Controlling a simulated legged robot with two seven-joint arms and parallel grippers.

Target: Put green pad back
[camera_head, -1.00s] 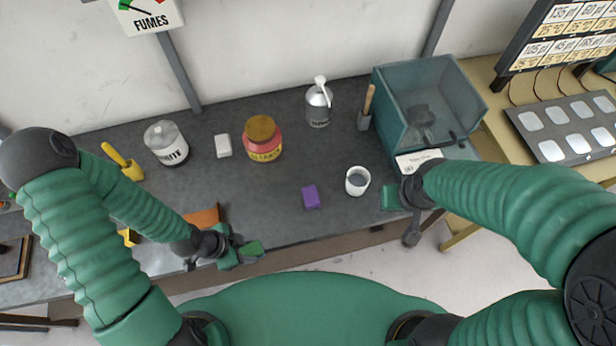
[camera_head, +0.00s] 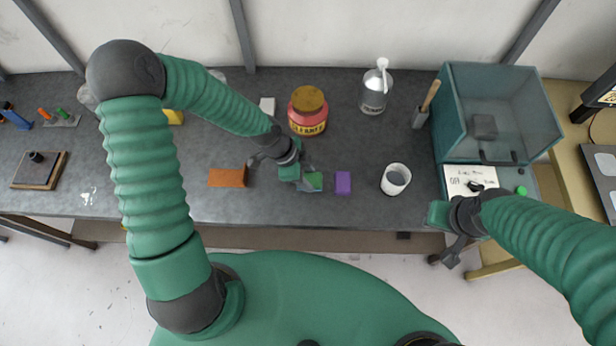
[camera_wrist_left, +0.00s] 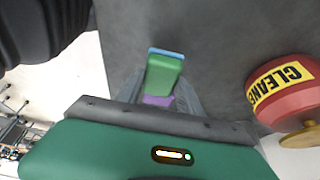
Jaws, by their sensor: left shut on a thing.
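A small green pad (camera_head: 314,181) is held in my left gripper (camera_head: 308,180), over the front half of the dark table, just left of the purple block (camera_head: 343,183). In the left wrist view the green pad (camera_wrist_left: 164,76) has a blue edge and sits between the fingers; a purple part (camera_wrist_left: 158,100) shows beside it. An orange block (camera_head: 228,177) lies left of the gripper. My right gripper (camera_head: 444,228) is at the table's front edge below the teal box; its finger opening is unclear.
A red cleaner jar (camera_head: 307,112) stands close behind my left gripper. A white cup (camera_head: 395,179) stands right of the purple block. The table's front strip is mostly clear.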

